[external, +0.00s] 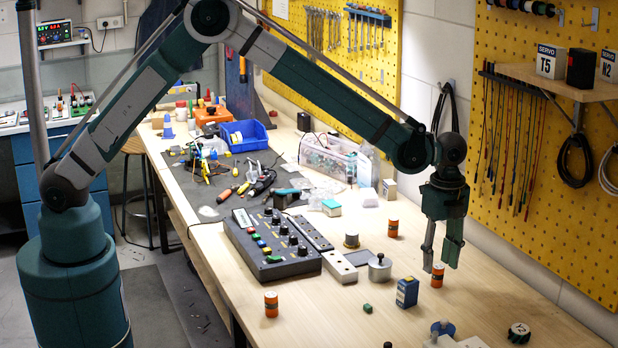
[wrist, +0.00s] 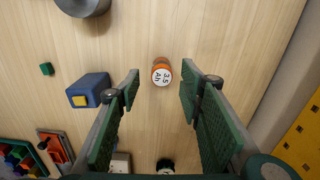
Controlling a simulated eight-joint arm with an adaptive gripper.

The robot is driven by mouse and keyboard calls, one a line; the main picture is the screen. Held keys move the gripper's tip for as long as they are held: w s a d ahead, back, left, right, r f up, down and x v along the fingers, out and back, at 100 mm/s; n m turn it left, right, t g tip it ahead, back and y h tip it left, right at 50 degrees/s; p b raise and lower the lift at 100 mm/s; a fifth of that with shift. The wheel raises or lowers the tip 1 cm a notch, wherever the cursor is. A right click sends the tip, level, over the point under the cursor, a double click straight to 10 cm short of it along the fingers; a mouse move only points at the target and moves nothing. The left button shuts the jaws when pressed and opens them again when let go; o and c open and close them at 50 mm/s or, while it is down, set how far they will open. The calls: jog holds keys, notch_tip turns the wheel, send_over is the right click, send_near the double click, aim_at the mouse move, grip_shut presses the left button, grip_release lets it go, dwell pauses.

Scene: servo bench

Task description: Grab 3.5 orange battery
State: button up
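An orange battery (wrist: 161,72) with a white top reading "3.5 Ah" shows in the wrist view, between my two fingertips with a gap on each side. In the external view an orange battery (external: 437,276) stands upright at the fingertips of my gripper (external: 440,262). My gripper (wrist: 160,82) is open and points down, with nothing held. Two other orange batteries stand on the bench in the external view, one (external: 271,304) at the front left and one (external: 392,229) farther back; their labels cannot be read.
A blue box (external: 407,292) and a small green cube (external: 368,308) lie left of my gripper. A grey metal cylinder (external: 379,268) and a dark control panel (external: 268,243) are farther left. A black knob (external: 519,333) lies front right. The yellow pegboard (external: 545,130) rises at right.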

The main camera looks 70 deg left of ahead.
aim_at(439, 267)
jog(key=shift+w+f, duration=0.1)
jog(key=shift+f, duration=2.35)
jog(key=c, duration=1.1)
jog(key=shift+r, duration=5.05)
